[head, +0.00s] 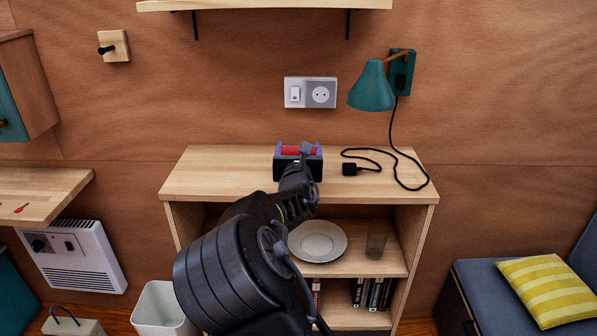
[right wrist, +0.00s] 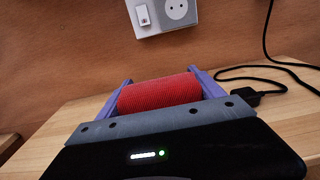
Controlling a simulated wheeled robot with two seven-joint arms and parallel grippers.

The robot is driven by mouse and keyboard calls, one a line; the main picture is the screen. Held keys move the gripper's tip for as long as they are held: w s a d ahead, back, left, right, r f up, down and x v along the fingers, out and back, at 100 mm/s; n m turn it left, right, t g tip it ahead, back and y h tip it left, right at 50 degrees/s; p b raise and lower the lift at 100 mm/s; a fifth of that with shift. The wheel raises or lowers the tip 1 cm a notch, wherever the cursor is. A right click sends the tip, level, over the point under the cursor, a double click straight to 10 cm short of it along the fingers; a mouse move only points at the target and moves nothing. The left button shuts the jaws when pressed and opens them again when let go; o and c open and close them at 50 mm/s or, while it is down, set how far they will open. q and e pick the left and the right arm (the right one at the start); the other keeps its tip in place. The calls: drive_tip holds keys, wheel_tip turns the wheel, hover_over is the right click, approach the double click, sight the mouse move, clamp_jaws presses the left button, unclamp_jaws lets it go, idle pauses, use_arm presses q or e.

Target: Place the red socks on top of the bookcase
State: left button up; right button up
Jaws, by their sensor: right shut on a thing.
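The red socks, a rolled red bundle (head: 298,150), sit between the purple fingers of my right gripper (head: 298,152). In the right wrist view the red socks (right wrist: 160,93) fill the gap between both fingers, and the gripper (right wrist: 163,88) is shut on them. The gripper is at the top of the wooden bookcase (head: 225,175), near the middle of its back part. Whether the socks touch the top surface is hidden by the gripper body. The bookcase top also shows in the right wrist view (right wrist: 60,130). My left gripper is not in view.
A black plug and cable (head: 372,153) lie on the bookcase top, right of the gripper. A teal wall lamp (head: 372,90) hangs above at right. A plate (head: 317,241) and a glass (head: 376,245) stand on the shelf below. The bookcase top's left part is clear.

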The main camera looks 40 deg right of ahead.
drive_tip(key=shift+f, duration=0.75)
drive_tip(key=shift+f, duration=1.85)
drive_tip(key=shift+f+b, duration=0.15)
drive_tip(key=shift+b, duration=0.15)
drive_tip(key=o, duration=1.3)
drive_tip(key=shift+o, duration=0.2)
